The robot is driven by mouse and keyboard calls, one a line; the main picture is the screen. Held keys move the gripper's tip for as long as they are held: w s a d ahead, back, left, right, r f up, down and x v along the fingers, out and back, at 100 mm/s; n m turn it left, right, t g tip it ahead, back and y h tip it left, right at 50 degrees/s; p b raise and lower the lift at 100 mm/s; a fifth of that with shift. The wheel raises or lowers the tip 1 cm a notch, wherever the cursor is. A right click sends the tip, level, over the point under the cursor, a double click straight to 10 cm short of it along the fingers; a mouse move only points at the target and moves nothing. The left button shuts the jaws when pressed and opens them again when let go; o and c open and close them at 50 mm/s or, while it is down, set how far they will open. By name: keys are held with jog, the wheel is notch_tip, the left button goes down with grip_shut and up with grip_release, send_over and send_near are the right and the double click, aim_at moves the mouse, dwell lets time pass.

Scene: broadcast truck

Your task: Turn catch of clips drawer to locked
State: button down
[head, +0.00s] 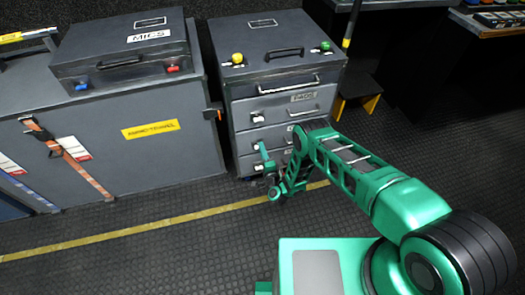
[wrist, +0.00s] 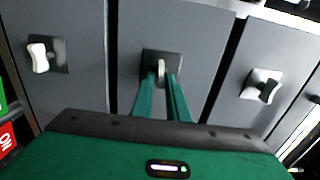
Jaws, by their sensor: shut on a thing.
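The drawer cabinet (head: 278,105) stands left of my arm in the head view. Its top drawer carries a label that seems to read PADS; I cannot read a clips label. In the wrist view, a pale catch (wrist: 161,68) sits on a dark square plate on the middle drawer front (wrist: 190,30). My gripper (wrist: 160,85) is shut on this catch, one green finger on each side. In the head view my gripper (head: 266,163) is low at the cabinet's left front, partly covering the lower catches. The fingers hide part of the held catch.
In the wrist view, neighbouring drawers have a white catch on a dark plate (wrist: 38,57) and a dark catch on a white plate (wrist: 266,88). The MICS case (head: 120,65) is on a bench left of the cabinet. A yellow-black step (head: 358,95) stands right; floor in front is clear.

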jog(key=c, duration=2)
grip_release()
jog(key=shift+s+d+f, duration=0.15)
jog(key=shift+f, duration=0.1)
jog(key=shift+o, duration=0.4)
jog(key=shift+r, duration=0.1)
jog(key=v, duration=1)
jog(key=shift+s, duration=0.25)
